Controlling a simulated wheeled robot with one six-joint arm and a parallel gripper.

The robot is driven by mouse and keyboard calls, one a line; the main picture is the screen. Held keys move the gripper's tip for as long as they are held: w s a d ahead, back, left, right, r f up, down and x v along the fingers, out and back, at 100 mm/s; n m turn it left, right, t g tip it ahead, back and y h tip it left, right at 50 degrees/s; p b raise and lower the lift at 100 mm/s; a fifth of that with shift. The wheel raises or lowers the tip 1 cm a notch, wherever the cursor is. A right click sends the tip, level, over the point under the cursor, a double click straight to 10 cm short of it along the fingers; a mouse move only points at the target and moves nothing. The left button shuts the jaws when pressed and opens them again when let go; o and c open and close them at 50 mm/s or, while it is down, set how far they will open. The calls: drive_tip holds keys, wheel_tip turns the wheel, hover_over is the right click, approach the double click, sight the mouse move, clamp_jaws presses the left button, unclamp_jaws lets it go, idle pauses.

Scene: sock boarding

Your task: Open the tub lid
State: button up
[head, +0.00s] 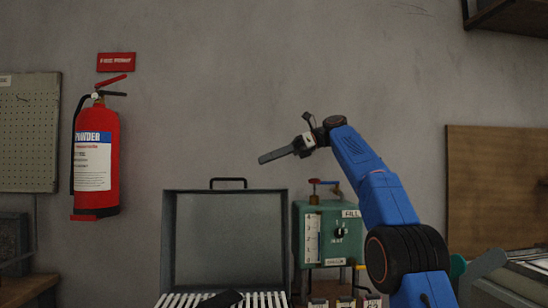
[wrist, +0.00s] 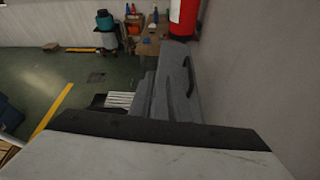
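The tub's grey lid (head: 225,238) stands upright at the back in the head view, its inner face toward me and a dark handle (head: 228,180) on its top edge. Pale slats (head: 180,300) show in the opening below it. The lid also shows edge-on in the wrist view (wrist: 172,85), with the handle on its far side. My gripper (head: 263,160) is in the air above the lid's upper right, pointing left and apart from it. It is seen side-on as one dark bar, so the gap between its fingers is hidden.
A green control box (head: 312,222) with a red-handled valve (head: 325,183) stands right of the lid, behind my arm. A red fire extinguisher (head: 95,160) hangs on the wall at left. A dark object (head: 220,300) lies over the slats. The air left of my gripper is clear.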

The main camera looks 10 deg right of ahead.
drive_tip(key=shift+v, duration=1.1)
drive_tip(key=shift+o, duration=0.6)
